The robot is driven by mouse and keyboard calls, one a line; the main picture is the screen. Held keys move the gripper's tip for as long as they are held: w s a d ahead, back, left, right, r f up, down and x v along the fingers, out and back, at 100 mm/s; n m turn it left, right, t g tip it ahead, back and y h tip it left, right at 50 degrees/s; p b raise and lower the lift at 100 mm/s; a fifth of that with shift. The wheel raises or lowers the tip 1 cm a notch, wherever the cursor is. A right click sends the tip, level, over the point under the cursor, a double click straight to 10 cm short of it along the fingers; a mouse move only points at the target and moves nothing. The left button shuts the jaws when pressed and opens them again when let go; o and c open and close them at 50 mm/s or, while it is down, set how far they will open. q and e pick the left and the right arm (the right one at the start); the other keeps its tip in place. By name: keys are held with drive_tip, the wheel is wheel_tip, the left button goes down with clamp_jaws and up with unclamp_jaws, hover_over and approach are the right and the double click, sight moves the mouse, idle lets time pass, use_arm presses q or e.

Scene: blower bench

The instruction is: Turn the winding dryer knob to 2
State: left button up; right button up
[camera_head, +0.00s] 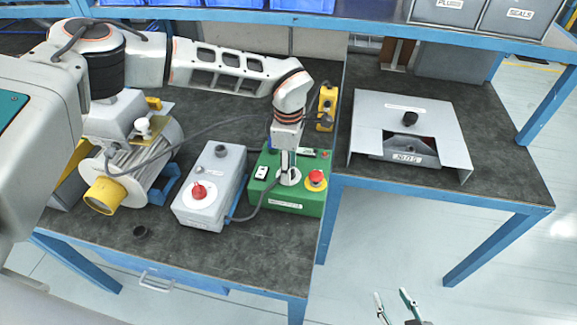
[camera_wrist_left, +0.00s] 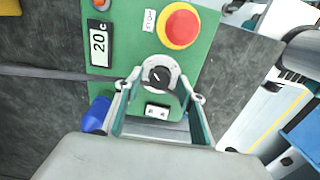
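The winding dryer appears to be the green box (camera_head: 285,207) on the bench. In the left wrist view its green panel (camera_wrist_left: 187,52) carries a dark round knob (camera_wrist_left: 157,74) with a light pointer mark on a pale dial; the dial numbers are too small to read. My left gripper (camera_head: 289,176) reaches down over this dial. In the left wrist view its fingers (camera_wrist_left: 160,88) are apart, one on each side of the knob; contact cannot be told. My right gripper (camera_head: 394,303) is open and empty, low over the floor at the bottom of the head view.
The panel has a red stop button (camera_wrist_left: 179,26) and a 20 C display (camera_wrist_left: 99,44). A grey box with a red knob (camera_head: 198,191) stands left of it, beside a motor (camera_head: 150,165). A metal cover (camera_head: 437,120) is on the right bench.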

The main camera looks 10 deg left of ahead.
use_arm(q)
wheel_tip(320, 180, up, 12)
idle(0.5)
drive_tip(key=shift+s+f, duration=0.15)
